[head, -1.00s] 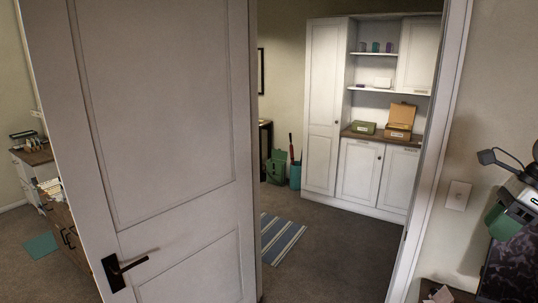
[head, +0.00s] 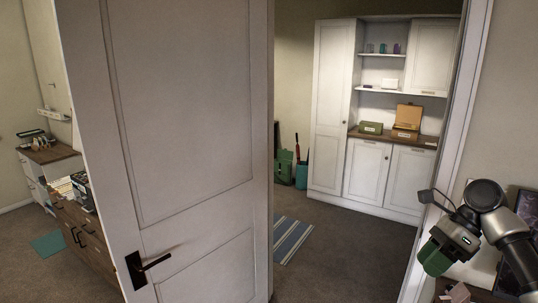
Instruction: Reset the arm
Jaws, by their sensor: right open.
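My right gripper (head: 436,261) is at the lower right of the head view, at the end of my grey and black arm. It is dark with green on its fingers, open, and points down and to the left. I see nothing held in it. It hangs in front of the door frame and the wall on the right. My left gripper is not in view.
A white panelled door (head: 185,130) with a dark handle (head: 142,268) stands ajar, close in front. Beyond the doorway are a white cabinet (head: 333,110), a striped rug (head: 291,238) and open grey floor. A wooden drawer unit (head: 83,232) stands at left.

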